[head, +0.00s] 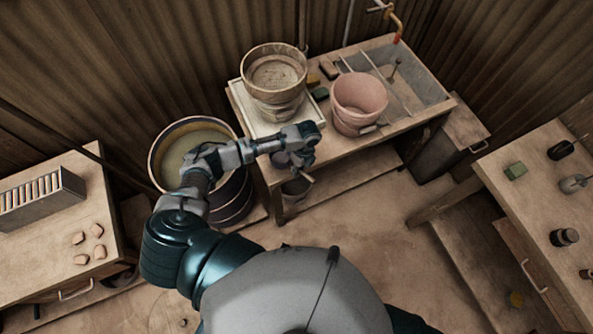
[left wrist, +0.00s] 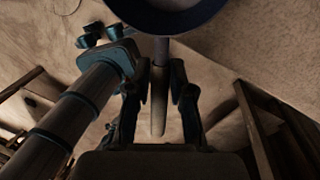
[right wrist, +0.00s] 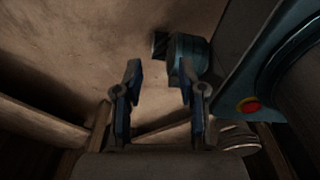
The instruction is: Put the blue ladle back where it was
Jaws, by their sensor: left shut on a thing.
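The ladle (left wrist: 158,112) shows in the left wrist view, with its pale handle between my left fingers and a round dark blue bowl at the top edge, cut off by the frame. My left gripper (left wrist: 160,92) is shut on the handle. In the head view my left gripper (head: 301,160) is at the front edge of the back table, close to the sieve stand; the ladle is hard to make out there. My right gripper (right wrist: 160,88) is open and empty in the right wrist view, and out of the head view.
A large water tub (head: 166,140) stands left of the back table (head: 352,150). On that table are a round wooden sieve (head: 273,72) and a pink bucket (head: 358,104). Side tables (head: 60,235) and (head: 520,205) flank open floor (head: 370,225).

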